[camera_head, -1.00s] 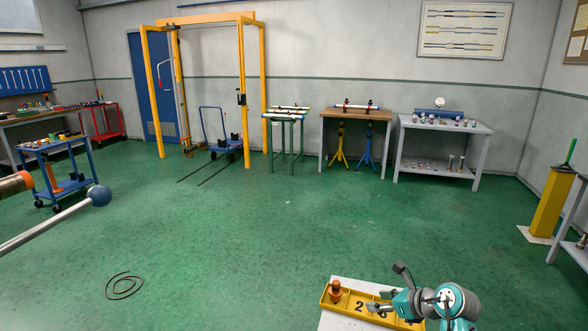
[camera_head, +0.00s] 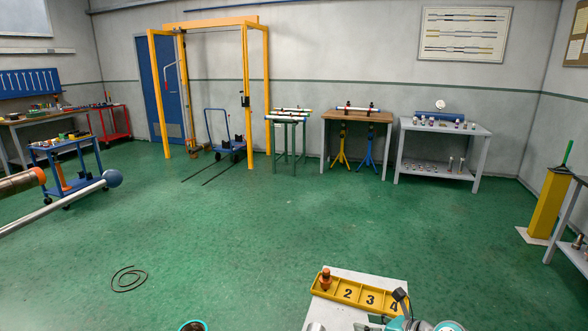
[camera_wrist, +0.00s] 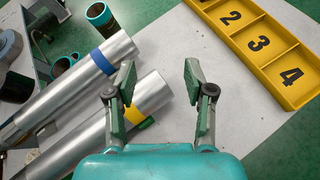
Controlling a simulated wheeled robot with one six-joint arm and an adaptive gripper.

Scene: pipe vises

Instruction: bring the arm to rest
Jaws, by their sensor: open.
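My gripper (camera_wrist: 160,82) is open in the wrist view, with its two pads apart and nothing between them. It points over a white tabletop (camera_wrist: 205,65). Two silver pipes lie at its left, one with a blue band (camera_wrist: 103,62) and one with a yellow band (camera_wrist: 150,95). The left finger overlaps the pipes in the picture; I cannot tell the height gap. In the head view, only part of my arm shows at the bottom edge, and the fingers are not clear there.
A yellow numbered tray (camera_head: 360,296) lies on the white table, with an orange-brown piece (camera_head: 326,279) in its left compartment; the tray also shows in the wrist view (camera_wrist: 262,45). Teal-rimmed dark cylinders (camera_wrist: 100,14) stand beyond the pipes. The green floor (camera_head: 290,220) is largely clear, with a hose (camera_head: 129,279).

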